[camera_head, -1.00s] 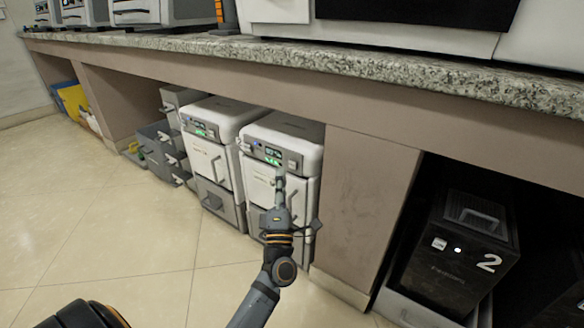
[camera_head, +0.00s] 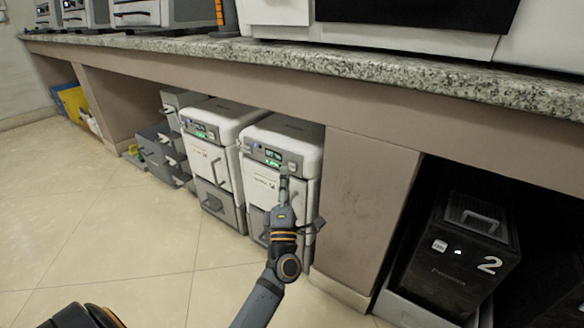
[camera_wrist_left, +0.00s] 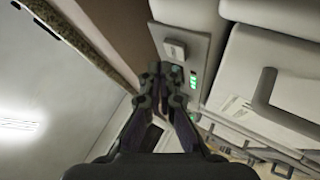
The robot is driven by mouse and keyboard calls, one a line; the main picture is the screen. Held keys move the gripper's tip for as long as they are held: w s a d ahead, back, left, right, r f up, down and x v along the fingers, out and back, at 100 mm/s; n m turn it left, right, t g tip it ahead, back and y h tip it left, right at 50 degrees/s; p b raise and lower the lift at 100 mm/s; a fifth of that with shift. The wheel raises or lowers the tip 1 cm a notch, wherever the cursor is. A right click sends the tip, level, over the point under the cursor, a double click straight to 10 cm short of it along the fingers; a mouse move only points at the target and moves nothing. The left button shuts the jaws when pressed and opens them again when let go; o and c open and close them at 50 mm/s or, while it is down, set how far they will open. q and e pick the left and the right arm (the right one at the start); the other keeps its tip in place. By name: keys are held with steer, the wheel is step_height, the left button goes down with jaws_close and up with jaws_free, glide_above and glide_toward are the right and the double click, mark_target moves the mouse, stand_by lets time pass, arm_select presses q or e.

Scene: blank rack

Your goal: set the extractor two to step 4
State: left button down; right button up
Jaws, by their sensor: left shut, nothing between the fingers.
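Two white extractors stand side by side under the counter. The right extractor (camera_head: 298,133) has a grey control panel (camera_head: 272,157) with a green lit display and a square button (camera_head: 293,166) at its right end. My left gripper (camera_head: 284,172) is shut and empty, its fingertips just in front of that panel near the button. In the left wrist view the shut fingertips (camera_wrist_left: 168,72) lie close to the panel, between the square button (camera_wrist_left: 174,48) and the green display (camera_wrist_left: 193,80). I cannot tell whether they touch it. The left extractor (camera_head: 214,113) has a similar panel. My right gripper is not visible.
A granite counter (camera_head: 330,60) overhangs the extractors. A cabinet wall (camera_head: 365,205) stands close on their right. A black unit marked 2 (camera_head: 462,262) sits in the right bay. Grey drawers (camera_head: 160,145) stand at left. The tiled floor (camera_head: 130,235) in front is clear.

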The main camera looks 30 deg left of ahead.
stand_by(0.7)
arm_select(q)
steer(key=shift+w, duration=0.45)
steer(key=shift+w, duration=0.35)
stand_by(0.5)
steer(key=shift+s+p, duration=0.35)
steer(key=shift+s, duration=0.45)
steer(key=shift+s, duration=0.1)
steer(key=shift+s+a+p, duration=0.2)
steer(key=shift+s+p, duration=0.5)
steer(key=shift+s, duration=1.7)
